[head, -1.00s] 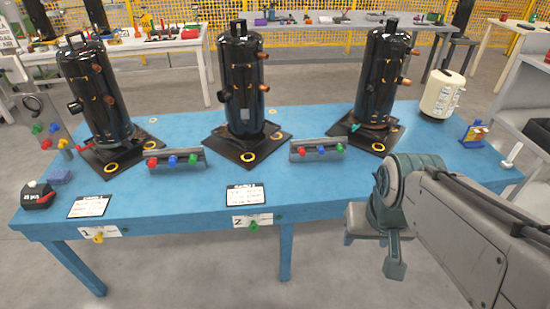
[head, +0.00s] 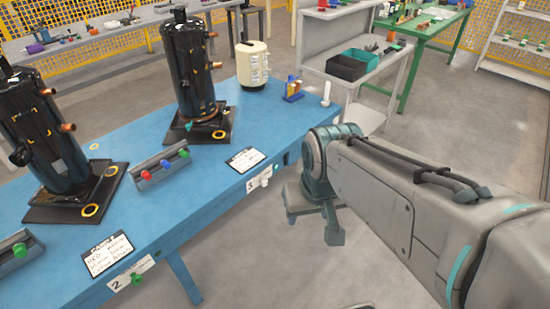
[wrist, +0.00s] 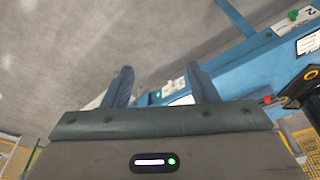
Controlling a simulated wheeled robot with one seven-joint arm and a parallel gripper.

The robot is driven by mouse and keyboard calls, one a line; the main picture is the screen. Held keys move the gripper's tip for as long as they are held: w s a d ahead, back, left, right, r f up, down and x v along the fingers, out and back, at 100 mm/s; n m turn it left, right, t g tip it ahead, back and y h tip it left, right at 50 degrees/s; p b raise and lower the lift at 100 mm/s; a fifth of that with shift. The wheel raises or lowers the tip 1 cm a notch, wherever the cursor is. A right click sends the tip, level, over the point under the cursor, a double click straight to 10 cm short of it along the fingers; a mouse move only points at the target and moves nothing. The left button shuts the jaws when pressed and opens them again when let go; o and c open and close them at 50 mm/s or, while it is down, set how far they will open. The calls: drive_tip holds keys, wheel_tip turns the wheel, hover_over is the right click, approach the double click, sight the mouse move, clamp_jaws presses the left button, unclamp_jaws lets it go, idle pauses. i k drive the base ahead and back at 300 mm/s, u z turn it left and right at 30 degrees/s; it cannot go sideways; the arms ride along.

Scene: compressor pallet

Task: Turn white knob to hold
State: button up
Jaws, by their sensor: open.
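The white knob (head: 265,182) sits on the front edge of the blue table (head: 215,197), beside a label marked 3. Its setting is too small to read. My gripper (head: 312,222) is to the right of the table's front edge, apart from the knob. In the wrist view my gripper (wrist: 160,85) shows two fingers spread apart with nothing held. The table edge and a white label show beyond the fingers, but I cannot make out the white knob there.
A green knob (head: 137,279) is by label 2. Black compressors (head: 192,65) stand on the table, with a cream canister (head: 252,64) behind. A grey cart (head: 372,80) with bins stands beyond my arm. Floor in front of the table is clear.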

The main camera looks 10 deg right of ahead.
sight(264, 183)
drive_tip(key=z, duration=0.05)
drive_tip(key=k, duration=0.55)
drive_tip(key=u, duration=0.75)
drive_tip(key=i, duration=1.6)
drive_tip(key=z, duration=0.8)
